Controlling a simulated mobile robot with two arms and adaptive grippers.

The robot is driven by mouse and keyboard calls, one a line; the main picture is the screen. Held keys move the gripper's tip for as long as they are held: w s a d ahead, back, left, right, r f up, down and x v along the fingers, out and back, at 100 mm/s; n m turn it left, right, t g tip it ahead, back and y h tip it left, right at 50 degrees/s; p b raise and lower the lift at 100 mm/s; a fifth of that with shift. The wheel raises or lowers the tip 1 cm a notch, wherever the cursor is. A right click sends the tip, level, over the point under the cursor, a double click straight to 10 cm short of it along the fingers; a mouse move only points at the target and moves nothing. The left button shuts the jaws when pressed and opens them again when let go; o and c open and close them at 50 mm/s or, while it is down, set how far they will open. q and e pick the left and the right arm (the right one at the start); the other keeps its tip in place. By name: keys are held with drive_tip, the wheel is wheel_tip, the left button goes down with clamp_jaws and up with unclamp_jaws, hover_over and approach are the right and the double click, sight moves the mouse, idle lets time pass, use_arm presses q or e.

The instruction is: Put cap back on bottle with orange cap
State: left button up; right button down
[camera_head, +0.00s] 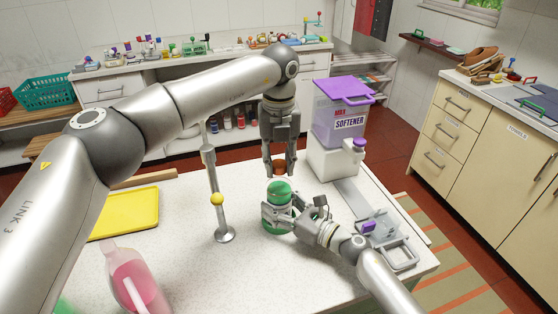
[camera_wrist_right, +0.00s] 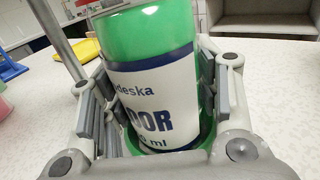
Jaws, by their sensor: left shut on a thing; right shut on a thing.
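The green bottle (camera_head: 279,188) stands on the speckled white table, with a white, dark-lettered label that shows in the right wrist view (camera_wrist_right: 150,95). My right gripper (camera_head: 277,213) is shut around the bottle's body, with a finger on each side in the right wrist view (camera_wrist_right: 155,115). My left gripper (camera_head: 280,170) points down above the bottle, shut on the small orange cap (camera_head: 279,168). The cap appears slightly above the bottle's top, with a small gap. The exact alignment of cap and bottle mouth is hard to tell.
A metal stand (camera_head: 217,203) with a yellow knob rises left of the bottle. A purple-lidded softener container (camera_head: 338,120) stands behind, right. A yellow tray (camera_head: 125,214) and a pink bottle (camera_head: 135,280) are at left. A metal fixture (camera_head: 400,255) lies right.

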use_arm(q)
drive_tip(key=m, duration=0.7)
drive_tip(key=shift+m, duration=0.4)
drive_tip(key=m, duration=0.4)
drive_tip(key=shift+m, duration=0.3)
drive_tip(key=m, duration=0.3)
drive_tip(key=o, duration=1.2)
wheel_tip(320, 180, up, 12)
drive_tip(key=shift+f, duration=0.1)
